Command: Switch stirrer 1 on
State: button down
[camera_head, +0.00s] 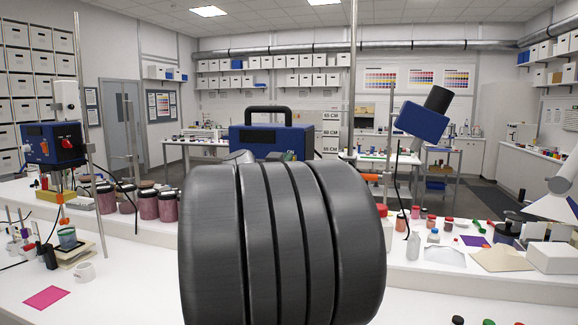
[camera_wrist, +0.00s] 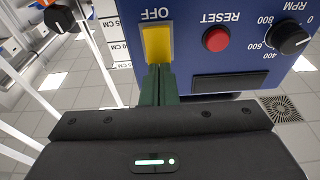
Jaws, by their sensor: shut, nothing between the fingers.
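A blue stirrer housing (camera_head: 262,137) with a black handle stands at the middle of the head view, its lower part hidden behind my arm. The wrist view, upside down, shows the blue panel (camera_wrist: 205,55) close up. It has a yellow rocker switch (camera_wrist: 157,43) with "OFF" at its far end in the picture. My gripper (camera_wrist: 159,70) is shut and empty, its green fingertips at the switch's end opposite "OFF". I cannot tell whether they touch it or which way the rocker is tilted. No stirrer number is readable.
A red button (camera_wrist: 216,39) marked RESET and a black RPM knob (camera_wrist: 288,38) sit beside the switch. Another blue unit (camera_head: 58,145) with a red knob stands at left, and a tilted blue one (camera_head: 422,121) at right. Jars (camera_head: 125,199) and metal rods stand on the white bench.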

jog(key=r+v, duration=0.1)
jog(key=v, duration=1.6)
jog(key=shift+s+b, duration=0.25)
jog(key=shift+b, duration=0.05)
jog(key=shift+w, duration=0.1)
jog(key=p+x, duration=0.1)
jog(key=x, duration=1.4)
jog(key=shift+f, duration=0.3)
jog(key=shift+p, duration=0.3)
